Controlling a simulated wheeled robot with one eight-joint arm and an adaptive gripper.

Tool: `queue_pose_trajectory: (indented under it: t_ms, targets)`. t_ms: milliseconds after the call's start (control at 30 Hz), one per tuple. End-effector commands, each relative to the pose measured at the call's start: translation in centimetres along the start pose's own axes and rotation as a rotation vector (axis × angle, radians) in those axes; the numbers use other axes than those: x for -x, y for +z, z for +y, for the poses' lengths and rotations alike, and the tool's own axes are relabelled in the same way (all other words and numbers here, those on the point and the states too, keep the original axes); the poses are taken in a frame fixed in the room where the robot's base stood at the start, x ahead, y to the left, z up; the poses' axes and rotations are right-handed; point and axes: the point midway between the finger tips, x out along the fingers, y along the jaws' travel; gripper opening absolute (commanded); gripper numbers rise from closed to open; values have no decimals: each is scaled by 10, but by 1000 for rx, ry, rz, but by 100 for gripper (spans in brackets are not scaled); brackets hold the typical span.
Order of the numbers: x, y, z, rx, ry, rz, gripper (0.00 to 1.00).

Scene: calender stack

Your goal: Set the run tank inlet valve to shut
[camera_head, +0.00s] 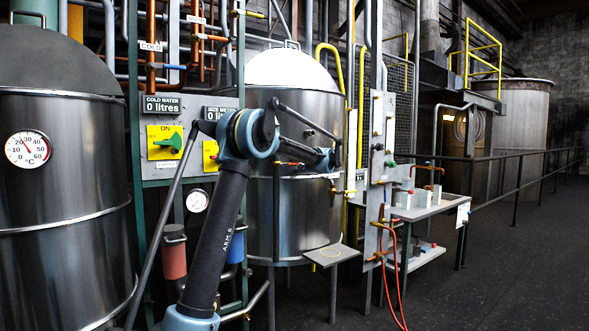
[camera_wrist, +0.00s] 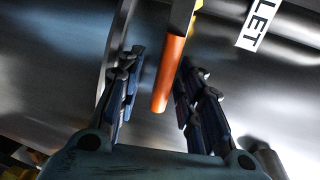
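An orange valve lever (camera_wrist: 169,75) shows in the wrist view in front of a shiny steel tank wall. A white label (camera_wrist: 257,25) ending in "LET" is beside it at the top right. My gripper (camera_wrist: 160,100) is open, with one dark finger on each side of the lever. Gaps show between the lever and both fingers. In the head view my arm reaches to the steel tank (camera_head: 305,222) with the white domed top. A small brass fitting and pale tag (camera_head: 344,193) show at its right side. My fingertips cannot be made out there.
A valve panel (camera_head: 167,142) with a green handle on a yellow plate stands left of my arm. Another steel tank (camera_head: 70,180) with a dial is at far left. The dark floor at right is clear.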

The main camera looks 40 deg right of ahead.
Motion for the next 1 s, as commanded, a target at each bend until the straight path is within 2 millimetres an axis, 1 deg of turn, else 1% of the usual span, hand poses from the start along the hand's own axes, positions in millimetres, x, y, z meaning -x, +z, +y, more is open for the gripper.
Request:
queue_pose_trajectory:
  t_ms: [167, 267, 367, 700, 800, 1000]
  targets:
    - [1, 1, 0, 0, 0, -1, 34]
    - [9, 1, -1, 0, 0, 0, 34]
    - [23, 0, 0, -1, 0, 0, 34]
    - [86, 0, 0, 0, 1, 2, 34]
    - [100, 0, 0, 0, 1, 1, 34]
    - [116, 0, 1, 0, 1, 0, 34]
